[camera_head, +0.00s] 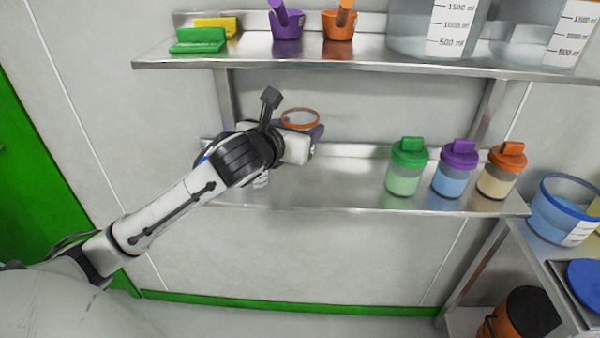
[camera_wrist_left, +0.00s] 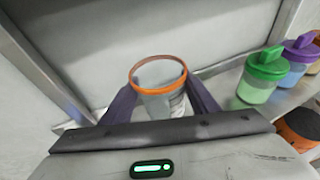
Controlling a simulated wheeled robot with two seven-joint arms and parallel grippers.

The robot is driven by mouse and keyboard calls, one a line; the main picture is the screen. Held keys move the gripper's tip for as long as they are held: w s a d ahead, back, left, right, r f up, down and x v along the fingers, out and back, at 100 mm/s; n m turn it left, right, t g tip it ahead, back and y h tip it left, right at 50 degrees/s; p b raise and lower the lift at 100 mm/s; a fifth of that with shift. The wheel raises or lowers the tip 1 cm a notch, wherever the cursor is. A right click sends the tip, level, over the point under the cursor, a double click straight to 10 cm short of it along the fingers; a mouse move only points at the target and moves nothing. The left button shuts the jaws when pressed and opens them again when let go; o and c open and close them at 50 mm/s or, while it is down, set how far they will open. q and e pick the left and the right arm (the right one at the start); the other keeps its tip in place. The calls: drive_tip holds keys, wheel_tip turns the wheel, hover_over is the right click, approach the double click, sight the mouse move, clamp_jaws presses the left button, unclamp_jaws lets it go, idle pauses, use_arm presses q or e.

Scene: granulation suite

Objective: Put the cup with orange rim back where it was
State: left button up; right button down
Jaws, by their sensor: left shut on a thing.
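The cup with the orange rim (camera_head: 300,116) is clear, and it is held by my left gripper (camera_head: 314,133) at the left part of the lower shelf (camera_head: 330,190). In the left wrist view the cup (camera_wrist_left: 158,80) sits upright between the two purple-grey fingers of my left gripper (camera_wrist_left: 160,100), which are shut on it. The cup's lower part is hidden by the gripper in the head view, so I cannot tell whether its base touches the shelf. My right gripper is not in view.
Green (camera_head: 405,168), purple (camera_head: 455,168) and orange (camera_head: 501,170) lidded shakers stand on the lower shelf's right part. The upper shelf (camera_head: 270,52) overhangs, with scoops and large measuring containers (camera_head: 432,30). The shelf between my gripper and the green shaker is clear.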

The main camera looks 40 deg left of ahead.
use_arm(q)
wheel_tip(320, 180, down, 8)
drive_tip(key=shift+f, duration=0.2)
drive_tip(key=shift+f, duration=0.1)
drive_tip(key=o, duration=0.7)
drive_tip(key=shift+o, duration=0.2)
